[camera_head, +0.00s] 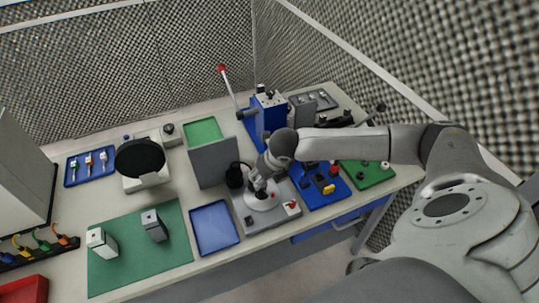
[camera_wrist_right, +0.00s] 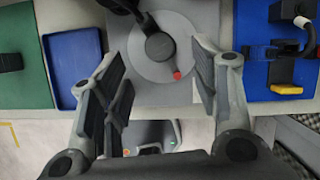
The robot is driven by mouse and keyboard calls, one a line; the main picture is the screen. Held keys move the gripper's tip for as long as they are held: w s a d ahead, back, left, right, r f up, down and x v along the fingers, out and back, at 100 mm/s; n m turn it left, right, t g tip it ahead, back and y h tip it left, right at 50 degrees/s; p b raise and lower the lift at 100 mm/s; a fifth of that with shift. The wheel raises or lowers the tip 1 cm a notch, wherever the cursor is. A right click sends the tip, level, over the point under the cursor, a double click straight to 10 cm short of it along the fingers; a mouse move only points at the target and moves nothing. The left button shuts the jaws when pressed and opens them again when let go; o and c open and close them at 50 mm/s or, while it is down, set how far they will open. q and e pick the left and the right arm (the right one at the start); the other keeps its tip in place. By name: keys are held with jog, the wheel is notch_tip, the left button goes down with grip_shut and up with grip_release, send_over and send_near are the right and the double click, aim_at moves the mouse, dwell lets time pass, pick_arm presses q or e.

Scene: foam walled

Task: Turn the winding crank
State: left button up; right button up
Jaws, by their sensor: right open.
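A grey base plate (camera_head: 245,219) near the front of the table carries a pale round disc (camera_head: 262,203). In the right wrist view the disc (camera_wrist_right: 148,70) shows from above, with a dark crank arm (camera_wrist_right: 158,45) across it and a small red tip (camera_wrist_right: 177,74) near its lower right. I take this for the winding crank. My right gripper (camera_head: 260,187) is over the disc and hides part of it. In the right wrist view my right gripper (camera_wrist_right: 157,65) is open, its fingers apart on either side of the crank, with nothing held. My left gripper is not in view.
A blue tray (camera_head: 215,228) lies left of the base plate and a grey box (camera_head: 213,163) stands behind. A blue board (camera_head: 325,200) with dark and yellow parts is to the right. A lever with a red knob (camera_head: 222,68) rises behind. A green mat (camera_head: 130,260) is at left.

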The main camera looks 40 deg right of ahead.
jog(key=shift+v, duration=2.75)
